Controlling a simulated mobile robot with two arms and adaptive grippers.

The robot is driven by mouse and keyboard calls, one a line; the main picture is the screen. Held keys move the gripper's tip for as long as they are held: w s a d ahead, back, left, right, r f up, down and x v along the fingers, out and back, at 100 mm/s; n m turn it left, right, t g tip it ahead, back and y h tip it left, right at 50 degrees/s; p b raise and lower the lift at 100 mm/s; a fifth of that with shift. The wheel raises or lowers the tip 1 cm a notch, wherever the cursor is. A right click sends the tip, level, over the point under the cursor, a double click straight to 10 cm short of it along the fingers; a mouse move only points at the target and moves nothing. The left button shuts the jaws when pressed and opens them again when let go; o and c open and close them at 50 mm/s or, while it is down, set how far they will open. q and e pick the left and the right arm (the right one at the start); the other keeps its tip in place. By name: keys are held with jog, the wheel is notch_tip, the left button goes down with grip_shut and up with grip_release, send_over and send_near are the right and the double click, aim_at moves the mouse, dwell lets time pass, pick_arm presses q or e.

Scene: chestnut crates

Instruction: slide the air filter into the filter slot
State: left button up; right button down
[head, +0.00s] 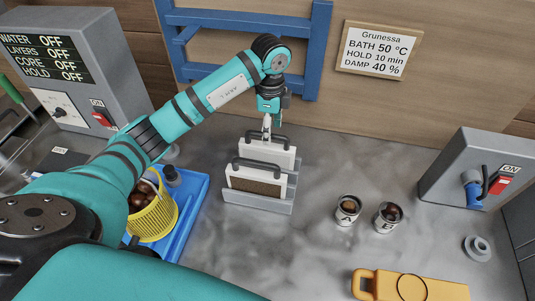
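My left gripper (267,129) points straight down in the head view, its fingertips at the middle of the dark handle of the rear white panel (280,157). Whether the fingers are closed on that handle is too small to tell. A second white-framed panel (235,171) with a brown mesh face and a dark handle stands upright just in front of it. Both panels stand at a grey slotted holder (258,202) on the bench. I cannot tell which panel is the air filter, or how deep the rear one sits. The front panel hides its lower part. My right gripper is not in view.
A yellow basket (156,219) of chestnuts stands on a blue tray (188,222) left of the holder. Two cups (347,211) (387,217) stand to the right. An orange tool (440,289) lies at the front right. Grey control boxes (98,58) (460,165) stand at both sides.

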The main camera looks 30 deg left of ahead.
aim_at(269, 150)
pick_arm(q)
notch_tip(269, 150, down, 3)
jog(key=shift+w+r, duration=0.1)
jog(key=shift+f+p, duration=0.35)
jog(key=shift+f, duration=0.2)
jog(key=shift+f+p, duration=0.3)
jog(key=f, duration=0.2)
jog(key=f+p, duration=0.1)
jog(key=shift+s+f, duration=0.2)
jog(key=shift+f, duration=0.6)
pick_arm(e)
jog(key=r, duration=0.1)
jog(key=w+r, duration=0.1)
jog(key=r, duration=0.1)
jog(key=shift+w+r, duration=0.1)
pick_arm(q)
grip_shut()
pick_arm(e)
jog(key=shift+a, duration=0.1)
